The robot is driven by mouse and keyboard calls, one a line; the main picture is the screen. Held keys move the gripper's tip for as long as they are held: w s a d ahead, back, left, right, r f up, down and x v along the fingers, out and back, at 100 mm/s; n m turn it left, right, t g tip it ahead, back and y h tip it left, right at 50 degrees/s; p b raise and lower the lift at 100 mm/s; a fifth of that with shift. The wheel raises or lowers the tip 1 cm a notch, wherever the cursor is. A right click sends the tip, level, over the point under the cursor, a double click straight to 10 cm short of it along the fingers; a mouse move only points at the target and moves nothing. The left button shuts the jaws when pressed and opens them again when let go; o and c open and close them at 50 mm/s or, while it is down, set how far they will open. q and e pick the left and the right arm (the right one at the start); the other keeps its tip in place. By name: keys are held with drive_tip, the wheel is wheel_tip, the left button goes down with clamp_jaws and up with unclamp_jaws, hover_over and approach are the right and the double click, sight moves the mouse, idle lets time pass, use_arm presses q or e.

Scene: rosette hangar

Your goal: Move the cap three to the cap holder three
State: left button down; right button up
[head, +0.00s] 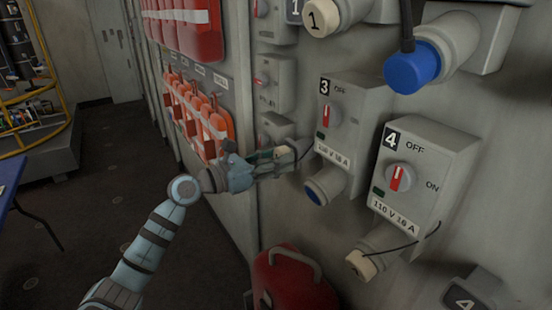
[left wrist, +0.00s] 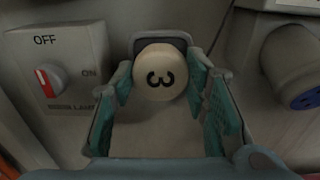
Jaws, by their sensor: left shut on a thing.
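My left gripper (head: 284,155) reaches in from the left to the wall, just left of the box marked 3 (head: 350,105). In the left wrist view its teal-padded fingers (left wrist: 162,95) are closed around cap three (left wrist: 158,76), a round cream cap with a black 3 facing the camera. A dark grey bracket (left wrist: 165,39), which looks like cap holder three, shows just behind the cap's upper edge. I cannot tell whether the cap touches it. Socket three (head: 325,187) is uncapped below its box and also shows at the right of the wrist view (left wrist: 300,85). My right gripper is out of view.
Box 4 (head: 425,165) has a capped socket (head: 362,264), with holder 4 (head: 475,291) below right. A blue plug (head: 412,70) juts out above. A red container (head: 292,282) stands below my left arm. Orange-red items (head: 200,115) hang on the left wall.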

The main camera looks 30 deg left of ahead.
use_arm(q)
drive_tip(key=shift+w+d, duration=0.25)
drive_tip(key=shift+w, duration=0.2)
drive_tip(key=c, duration=0.8)
unclamp_jaws()
drive_tip(key=shift+c, duration=0.2)
